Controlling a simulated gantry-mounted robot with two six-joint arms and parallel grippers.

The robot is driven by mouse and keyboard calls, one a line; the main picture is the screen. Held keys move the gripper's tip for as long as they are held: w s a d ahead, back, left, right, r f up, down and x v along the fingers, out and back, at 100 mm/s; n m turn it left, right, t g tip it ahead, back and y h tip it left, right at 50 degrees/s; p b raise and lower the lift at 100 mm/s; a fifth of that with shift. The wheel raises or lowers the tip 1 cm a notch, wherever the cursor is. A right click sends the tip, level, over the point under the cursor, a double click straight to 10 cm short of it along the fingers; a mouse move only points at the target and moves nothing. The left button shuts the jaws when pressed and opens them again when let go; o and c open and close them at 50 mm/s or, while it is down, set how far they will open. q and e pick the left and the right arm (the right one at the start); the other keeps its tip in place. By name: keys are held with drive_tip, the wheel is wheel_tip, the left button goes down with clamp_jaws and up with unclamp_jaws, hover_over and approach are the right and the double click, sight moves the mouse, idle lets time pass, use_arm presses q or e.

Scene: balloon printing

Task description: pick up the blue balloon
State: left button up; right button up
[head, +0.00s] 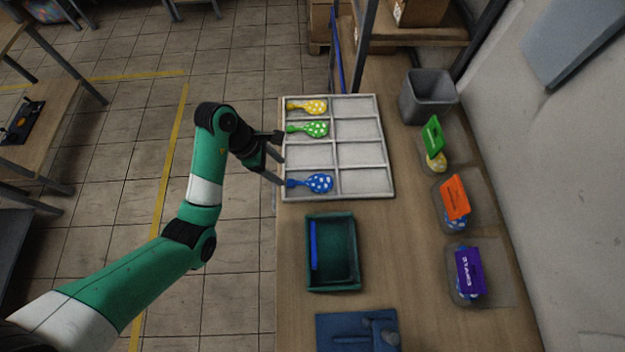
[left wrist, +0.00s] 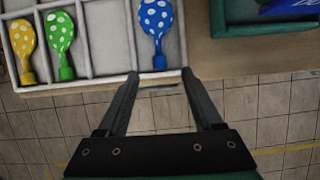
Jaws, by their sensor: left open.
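The blue balloon (head: 319,183) with white dots lies in the bottom left compartment of the white divided tray (head: 388,188). Its neck points left, toward my gripper. In the left wrist view the blue balloon (left wrist: 156,20) lies beyond the fingertips with its neck toward them. My left gripper (head: 280,158) is at the tray's left edge, its fingers apart. In the left wrist view the left gripper (left wrist: 159,75) is open and empty, with the neck just ahead of the gap between the tips. My right gripper is not in view.
Yellow (head: 313,107) and green (head: 316,129) balloons lie in upper left compartments. A dark green box (head: 352,287) holds a blue item. A grey bin (head: 428,98) and clear containers with green, orange and purple labels stand at right. The tray's right column is empty.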

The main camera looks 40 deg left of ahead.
sight(292, 181)
use_arm(q)
drive_tip(key=x, duration=0.3)
drive_tip(key=shift+d+f, duration=0.1)
drive_tip(key=shift+f, duration=0.2)
drive_tip(key=b+x, duration=0.1)
drive_tip(key=x, duration=0.2)
drive_tip(key=b+x, duration=0.1)
drive_tip(key=shift+a+f+b, duration=0.2)
drive_tip(key=shift+f+b, duration=0.1)
drive_tip(key=shift+f, duration=0.05)
drive_tip(key=shift+w+d+f, duration=0.15)
drive_tip(key=shift+f, duration=0.15)
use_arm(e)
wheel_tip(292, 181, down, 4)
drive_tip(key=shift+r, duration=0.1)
use_arm(q)
drive_tip(key=shift+c, duration=0.3)
clamp_jaws()
drive_tip(key=shift+r, duration=0.15)
wheel_tip(292, 181, up, 10)
drive_tip(key=p, duration=0.3)
drive_tip(key=shift+p, duration=0.4)
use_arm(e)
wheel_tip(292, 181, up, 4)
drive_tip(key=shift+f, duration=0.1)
